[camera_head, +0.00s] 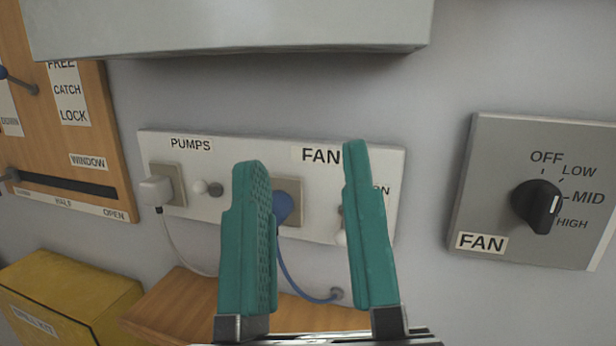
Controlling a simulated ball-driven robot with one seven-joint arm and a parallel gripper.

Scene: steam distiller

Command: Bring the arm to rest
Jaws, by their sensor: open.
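My gripper (304,165) shows at the bottom middle, pointing up the picture, with two teal fingers spread wide and nothing between them. It is in front of a white socket panel (235,148) on the grey wall and hides part of it. A blue plug (283,206) with a blue cord sits in the panel's FAN socket and shows between the fingers. I cannot tell how far the fingers are from the panel. A white plug (156,190) sits in the PUMPS socket at the left, with a white toggle (200,188) beside it.
A grey FAN box (490,180) with a black knob (537,205) is at right. A grey cabinet (230,25) overhangs at the top. A wooden WINDOW panel (95,130) with a slot is at left. A yellow box (75,285) and a wooden ledge (170,305) lie below.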

